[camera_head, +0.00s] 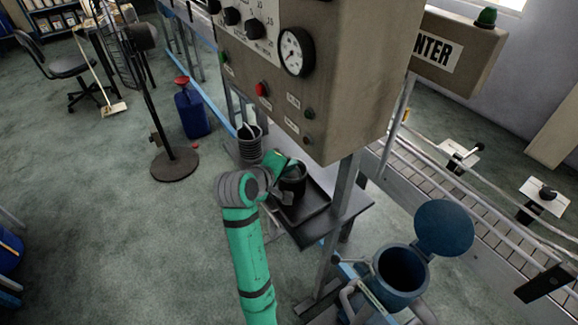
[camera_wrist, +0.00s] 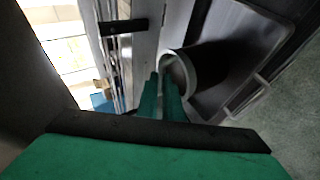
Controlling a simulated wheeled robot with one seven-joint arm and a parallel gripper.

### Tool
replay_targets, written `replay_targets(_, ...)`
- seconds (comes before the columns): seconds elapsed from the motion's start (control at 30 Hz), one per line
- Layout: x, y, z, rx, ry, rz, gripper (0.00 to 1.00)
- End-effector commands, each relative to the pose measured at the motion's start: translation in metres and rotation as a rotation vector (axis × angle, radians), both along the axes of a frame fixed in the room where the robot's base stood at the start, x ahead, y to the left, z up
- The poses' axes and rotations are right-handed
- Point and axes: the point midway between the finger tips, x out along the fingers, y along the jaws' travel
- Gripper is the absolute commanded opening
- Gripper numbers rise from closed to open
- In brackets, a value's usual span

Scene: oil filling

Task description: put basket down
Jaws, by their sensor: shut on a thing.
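The basket, a dark round container (camera_head: 292,182), is at the end of my green arm in the head view, over a dark tray (camera_head: 314,205) on the small table. In the wrist view the basket (camera_wrist: 184,72) shows its pale rim and lies at the tips of my gripper (camera_wrist: 162,88). My gripper's green fingers are close together, shut on the basket at its rim side. The tray (camera_wrist: 236,50) is behind and to the right of it there. I cannot tell whether the basket's bottom touches the tray. In the head view my wrist hides the fingertips.
A control box (camera_head: 330,90) with gauge and knobs hangs just above my gripper. A blue lidded pot (camera_head: 401,272) is at the lower right. A roller conveyor (camera_head: 440,180) runs at the right.

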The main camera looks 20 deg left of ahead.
Motion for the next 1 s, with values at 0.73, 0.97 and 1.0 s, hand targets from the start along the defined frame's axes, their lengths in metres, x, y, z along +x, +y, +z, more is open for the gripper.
replay_targets(0.73, 0.0, 0.002, 0.001, 0.001, -0.003, 0.003, 0.25)
replay_targets(0.97, -0.023, 0.006, 0.015, 0.003, -0.005, 0.003, 0.25)
replay_targets(1.0, -0.03, 0.008, 0.019, 0.003, -0.006, 0.002, 0.25)
